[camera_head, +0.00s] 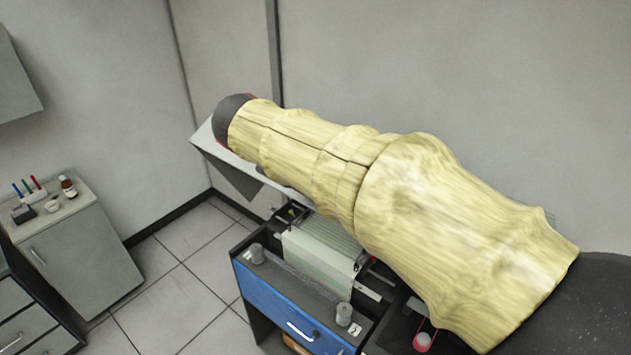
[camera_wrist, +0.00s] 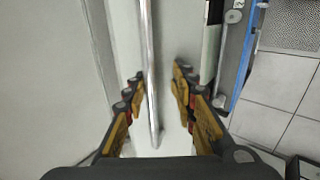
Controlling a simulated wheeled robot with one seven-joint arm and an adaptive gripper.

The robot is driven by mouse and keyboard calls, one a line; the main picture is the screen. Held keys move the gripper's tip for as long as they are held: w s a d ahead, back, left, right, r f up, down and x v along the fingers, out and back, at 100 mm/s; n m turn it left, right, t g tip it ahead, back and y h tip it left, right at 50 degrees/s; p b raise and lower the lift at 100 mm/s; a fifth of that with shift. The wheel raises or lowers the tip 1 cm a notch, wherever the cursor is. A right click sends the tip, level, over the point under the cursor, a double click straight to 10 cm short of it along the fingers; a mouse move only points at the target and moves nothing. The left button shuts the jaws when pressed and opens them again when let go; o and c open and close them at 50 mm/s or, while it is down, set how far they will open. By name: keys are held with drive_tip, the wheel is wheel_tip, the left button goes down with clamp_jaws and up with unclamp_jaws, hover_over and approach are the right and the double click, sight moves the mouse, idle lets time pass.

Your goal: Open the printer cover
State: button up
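The printer (camera_head: 268,294) has a blue front with a white handle and stands below my arm in the head view. Its striped paper (camera_head: 318,253) lies exposed on top. A grey panel, seemingly the cover (camera_head: 217,154), is raised and tilted at the printer's back left, partly hidden by my arm. In the wrist view my gripper (camera_wrist: 158,76) is open, its fingers on either side of a shiny metal edge (camera_wrist: 152,75) on a pale panel. I cannot tell if either finger touches it. The gripper's fingers are hidden in the head view.
A grey cabinet (camera_head: 84,255) at the left holds a rack of coloured tubes (camera_head: 34,196), a brown bottle (camera_head: 68,186) and a small bowl. Tiled floor (camera_head: 190,285) lies clear between cabinet and printer. A wall is close behind. A red-topped item (camera_head: 422,341) sits at the lower right.

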drive_tip(key=v, duration=1.2)
